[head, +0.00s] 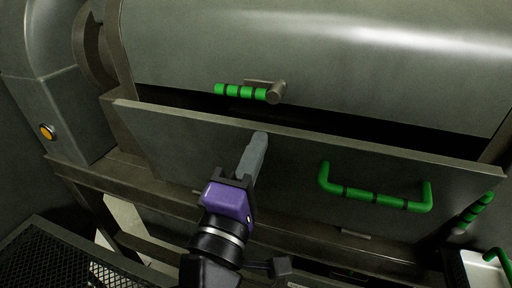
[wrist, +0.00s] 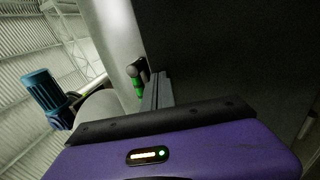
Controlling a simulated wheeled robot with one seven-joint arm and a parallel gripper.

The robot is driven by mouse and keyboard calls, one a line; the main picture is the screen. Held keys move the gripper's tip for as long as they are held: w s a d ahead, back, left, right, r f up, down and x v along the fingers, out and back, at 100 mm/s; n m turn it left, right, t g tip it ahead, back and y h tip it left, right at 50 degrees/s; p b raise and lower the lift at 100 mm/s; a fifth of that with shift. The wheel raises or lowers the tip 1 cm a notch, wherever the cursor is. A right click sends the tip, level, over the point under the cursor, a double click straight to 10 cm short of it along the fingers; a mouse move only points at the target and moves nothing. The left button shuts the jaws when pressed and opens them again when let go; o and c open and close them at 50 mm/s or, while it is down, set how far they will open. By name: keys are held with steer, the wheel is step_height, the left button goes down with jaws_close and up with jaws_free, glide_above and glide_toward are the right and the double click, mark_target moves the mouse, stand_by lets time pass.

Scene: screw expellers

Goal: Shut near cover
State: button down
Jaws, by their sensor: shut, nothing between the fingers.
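The near cover (head: 290,160) is a long dark grey metal panel hinged along the machine's front. It stands tilted outward, with a dark gap between its top edge and the machine body. A green U-shaped handle (head: 375,195) is on its outer face, right of centre. My gripper (head: 256,150) is shut and empty, its fingers against or very close to the cover's outer face near the top edge, left of the handle. In the wrist view the cover (wrist: 225,60) fills the upper right beside my gripper's fingers (wrist: 157,92). Contact cannot be told for sure.
A large rounded grey drum cover (head: 320,50) lies behind, with a green-gripped latch handle (head: 240,91) at its lower edge. A grey housing with an orange button (head: 47,131) stands at left. A black mesh grate (head: 60,265) is at lower left. Another green grip (head: 476,210) is at right.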

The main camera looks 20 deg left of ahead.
steer(key=shift+w+d+r+g+p, duration=0.1)
steer(key=shift+w+r+g+p, duration=0.15)
steer(key=shift+w+p, duration=0.45)
steer(key=shift+w+a+r+g+p, duration=0.1)
steer(key=shift+w+r+g+p, duration=0.1)
steer(key=shift+w+p, duration=0.5)
steer(key=shift+w+d+r+g+p, duration=0.2)
steer(key=shift+w+p, duration=0.25)
steer(key=shift+p, duration=0.45)
steer(key=shift+a, duration=0.1)
steer(key=shift+f, duration=0.1)
